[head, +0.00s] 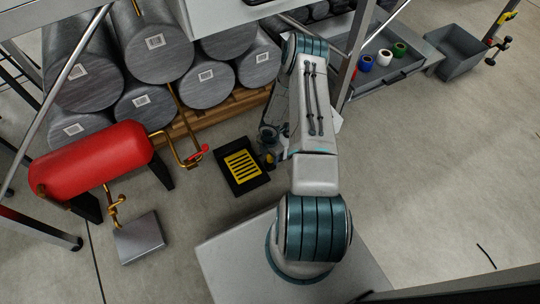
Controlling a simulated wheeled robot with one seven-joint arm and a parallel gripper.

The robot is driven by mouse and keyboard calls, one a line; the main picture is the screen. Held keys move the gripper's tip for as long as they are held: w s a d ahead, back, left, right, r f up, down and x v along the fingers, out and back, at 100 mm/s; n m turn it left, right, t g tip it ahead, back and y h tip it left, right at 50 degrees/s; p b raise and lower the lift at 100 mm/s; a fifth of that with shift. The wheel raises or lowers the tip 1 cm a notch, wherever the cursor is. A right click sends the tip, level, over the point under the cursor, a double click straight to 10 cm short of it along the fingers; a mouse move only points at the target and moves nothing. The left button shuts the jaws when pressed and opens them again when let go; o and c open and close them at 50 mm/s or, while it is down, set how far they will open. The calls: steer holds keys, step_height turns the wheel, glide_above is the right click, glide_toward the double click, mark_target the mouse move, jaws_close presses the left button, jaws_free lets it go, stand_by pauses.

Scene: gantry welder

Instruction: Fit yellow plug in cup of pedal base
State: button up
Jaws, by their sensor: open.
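The pedal base (226,179) is a black block with a yellow striped tread on the floor, left of my arm. A small yellow piece, apparently the yellow plug (269,158), shows at the base's right edge, just below my gripper (267,149). My gripper points down there and is open, but its fingertips are small and partly hidden by my own arm. I cannot tell whether the plug sits in the cup or only beside it. The cup itself cannot be made out.
A red tank (92,162) with brass pipes and a red valve handle (197,155) lies to the left. Grey cylinders (155,45) are stacked behind. A grey tray (385,70) with coloured rolls and a grey bin (458,52) are at upper right. The right floor is mostly clear.

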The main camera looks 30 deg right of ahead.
step_height(320, 180, up, 13)
steer(key=p, duration=0.4)
steer(key=shift+f+p, duration=0.2)
steer(key=shift+p, duration=0.2)
